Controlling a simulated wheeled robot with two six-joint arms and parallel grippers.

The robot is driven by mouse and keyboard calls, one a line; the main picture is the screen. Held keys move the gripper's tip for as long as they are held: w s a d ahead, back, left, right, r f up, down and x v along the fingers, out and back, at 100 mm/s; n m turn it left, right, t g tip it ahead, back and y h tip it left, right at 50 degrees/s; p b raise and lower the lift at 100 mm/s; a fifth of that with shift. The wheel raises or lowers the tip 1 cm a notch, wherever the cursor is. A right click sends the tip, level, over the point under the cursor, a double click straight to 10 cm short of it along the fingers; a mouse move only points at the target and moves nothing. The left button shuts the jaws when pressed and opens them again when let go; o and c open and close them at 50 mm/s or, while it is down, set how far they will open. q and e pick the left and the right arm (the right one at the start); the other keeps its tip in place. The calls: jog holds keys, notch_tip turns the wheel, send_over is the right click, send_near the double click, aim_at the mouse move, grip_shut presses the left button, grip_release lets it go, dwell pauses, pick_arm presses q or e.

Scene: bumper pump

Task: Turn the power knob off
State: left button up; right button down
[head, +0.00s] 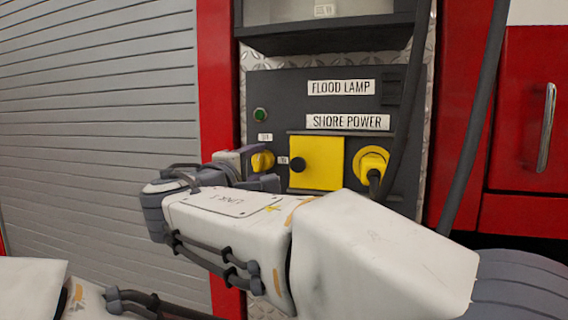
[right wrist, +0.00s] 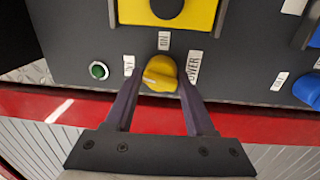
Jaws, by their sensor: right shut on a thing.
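The yellow power knob (head: 262,160) sits on the dark panel, partly hidden by my right gripper in the head view. In the right wrist view the knob (right wrist: 160,72) lies between the two fingers of my right gripper (right wrist: 158,86), which is shut on it. A pale mark shows on the left side of the knob. An "ON" label (right wrist: 164,40) is above it, a "POWER" label (right wrist: 194,66) to its right, and a partly covered label to its left. In the head view a small label (head: 265,137) sits above the knob. My left gripper is out of view.
A green button (head: 260,115) is above the knob. A yellow cover (head: 316,162) with a black knob and a yellow socket (head: 373,163) with a plugged-in cable are to the right. Dark hoses (head: 475,120) hang in front of the red body. A grey shutter (head: 100,110) is at left.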

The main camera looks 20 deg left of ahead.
jog(key=shift+a+f+n, duration=0.1)
jog(key=shift+f+n, duration=0.1)
jog(key=shift+n, duration=0.65)
jog(key=shift+f+n, duration=0.2)
jog(key=shift+n, duration=0.65)
jog(key=shift+c, duration=1.7)
grip_release()
jog(key=shift+r, duration=0.15)
